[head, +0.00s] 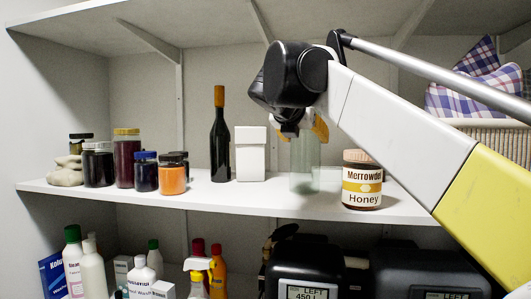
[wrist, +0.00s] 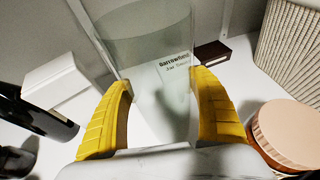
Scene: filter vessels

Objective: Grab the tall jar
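The tall jar (head: 305,168) is a clear, faintly green glass vessel standing upright on the upper shelf, left of the honey jar. My gripper (head: 303,132) is above and around its upper part in the head view, partly hidden by my wrist. In the wrist view the tall jar (wrist: 150,45) lies between the two yellow fingers of my gripper (wrist: 162,82). The fingers are spread, one on each side of the glass. I see no clear grip on it, and contact is hard to judge. Small print reading "Barrowfield" shows on or through the glass.
A honey jar (head: 362,182) stands close on the right. A white box (head: 250,155) and a dark bottle (head: 220,145) stand on the left, with several smaller jars beyond. A wicker basket (wrist: 292,45) and a small dark box (wrist: 212,53) sit behind.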

